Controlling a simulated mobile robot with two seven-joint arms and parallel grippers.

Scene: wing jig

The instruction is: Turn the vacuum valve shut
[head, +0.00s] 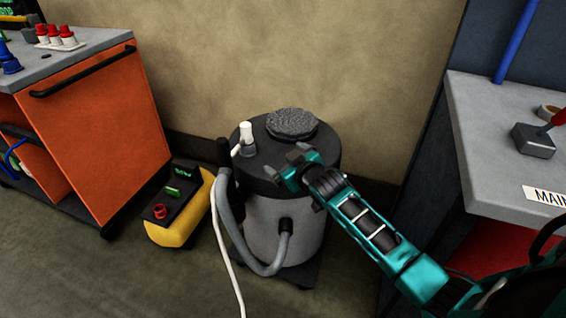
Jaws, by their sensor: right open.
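A grey shop vacuum (262,222) with a black lid stands on the floor near the wall. A white upright piece (246,132) on a small grey base sits on the left of its lid. I cannot tell for certain whether this is the vacuum valve, or whether it is open or shut. My right gripper (284,163) is open over the front right of the lid, to the right of and nearer than the white piece. Nothing shows between its fingers. Whether the fingers touch the lid is unclear. My left gripper is not in view.
A grey hose (239,238) and a white cord (224,242) run down the vacuum's left side. A yellow unit (172,232) with a red knob stands left of it, beside an orange cart (98,120). A grey bench (485,125) with a red-handled box (533,140) is at right.

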